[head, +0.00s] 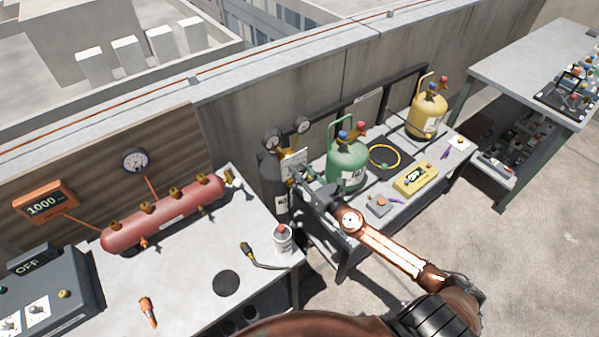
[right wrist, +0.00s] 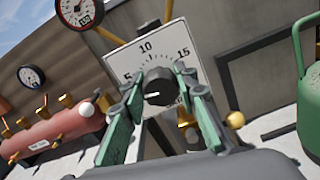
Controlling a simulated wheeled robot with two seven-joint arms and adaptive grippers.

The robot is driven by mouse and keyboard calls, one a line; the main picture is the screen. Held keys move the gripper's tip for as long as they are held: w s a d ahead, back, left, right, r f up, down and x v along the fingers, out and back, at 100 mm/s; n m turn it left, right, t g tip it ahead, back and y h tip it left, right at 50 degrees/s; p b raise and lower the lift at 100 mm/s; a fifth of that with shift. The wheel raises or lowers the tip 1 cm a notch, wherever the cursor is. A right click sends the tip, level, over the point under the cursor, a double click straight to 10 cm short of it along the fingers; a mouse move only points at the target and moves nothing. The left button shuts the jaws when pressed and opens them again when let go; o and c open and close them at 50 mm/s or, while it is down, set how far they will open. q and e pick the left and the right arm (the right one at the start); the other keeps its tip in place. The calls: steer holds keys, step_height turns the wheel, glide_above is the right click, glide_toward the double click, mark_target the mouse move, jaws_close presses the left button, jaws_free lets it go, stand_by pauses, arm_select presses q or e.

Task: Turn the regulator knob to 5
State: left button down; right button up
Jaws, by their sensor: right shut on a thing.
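The regulator knob (right wrist: 159,86) is dark and round, with a short white mark on its face. It sits in front of a white scale plate (right wrist: 152,50) with 5 at left, 10 at top and 15 at right. The mark points left, a little below the 5; I cannot read it exactly. My right gripper (right wrist: 160,88) is shut on the knob, one green finger on each side. In the head view my right gripper (head: 302,179) reaches the plate (head: 293,161) and hides the knob. My left gripper is not in view.
A dark cylinder (head: 272,185) stands behind the plate, with gauges (head: 272,138) above. A green tank (head: 346,165) is close on the right. A red manifold (head: 165,213) and a white can (head: 282,238) are on the left table (head: 190,275).

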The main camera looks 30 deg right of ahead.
steer(key=shift+m, duration=1.1)
steer(key=o, duration=1.2)
steer(key=shift+c, duration=0.2)
steer(key=s+d, duration=0.1)
steer(key=s, duration=1.1)
